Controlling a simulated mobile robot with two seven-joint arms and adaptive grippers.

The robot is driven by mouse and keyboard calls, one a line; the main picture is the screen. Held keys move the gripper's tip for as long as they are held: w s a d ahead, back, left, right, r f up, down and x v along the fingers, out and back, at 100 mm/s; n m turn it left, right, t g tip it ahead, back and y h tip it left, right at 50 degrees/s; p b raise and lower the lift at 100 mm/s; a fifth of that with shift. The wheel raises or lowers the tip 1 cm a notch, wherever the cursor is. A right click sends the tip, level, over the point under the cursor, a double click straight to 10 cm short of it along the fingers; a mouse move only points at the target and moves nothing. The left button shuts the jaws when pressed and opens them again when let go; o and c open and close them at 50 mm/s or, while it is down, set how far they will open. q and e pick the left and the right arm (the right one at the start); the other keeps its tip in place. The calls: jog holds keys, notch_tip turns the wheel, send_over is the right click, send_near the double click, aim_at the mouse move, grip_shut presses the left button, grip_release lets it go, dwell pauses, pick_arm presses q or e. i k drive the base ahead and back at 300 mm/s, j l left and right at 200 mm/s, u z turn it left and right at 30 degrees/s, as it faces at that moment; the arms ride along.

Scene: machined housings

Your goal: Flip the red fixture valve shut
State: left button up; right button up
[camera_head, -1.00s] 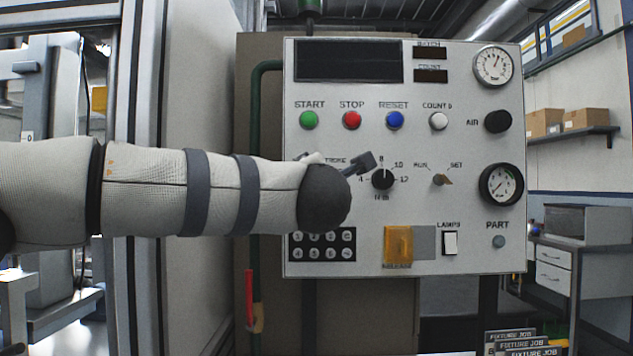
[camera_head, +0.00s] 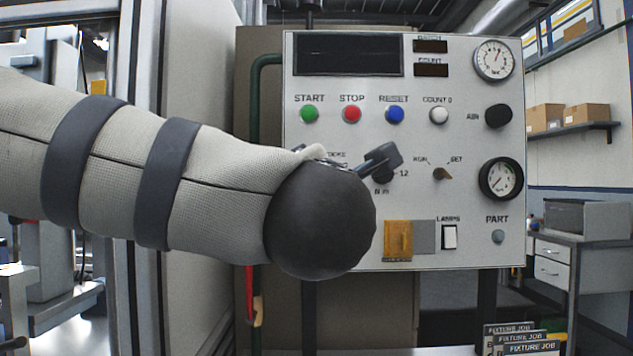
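The red valve handle (camera_head: 249,283) hangs upright at the lower left of the panel, beside a vertical pipe with a brass-coloured piece (camera_head: 257,310). My arm hides the pipe just above it. My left arm crosses from the left in front of the panel. Of my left gripper (camera_head: 380,161), only a dark part shows past the black round joint, in front of the black selector knob. It is above and right of the red handle and apart from it. The rest of the gripper is hidden, so its opening does not show. My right gripper is out of view.
The grey control panel (camera_head: 460,200) carries buttons, two gauges, switches and an orange cover (camera_head: 398,240). A green pipe (camera_head: 256,90) runs down its left side. Fixture job cards (camera_head: 520,340) stand at the lower right. A drawer bench (camera_head: 580,265) is farther right.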

aim_at(251, 318)
jog(key=k, duration=1)
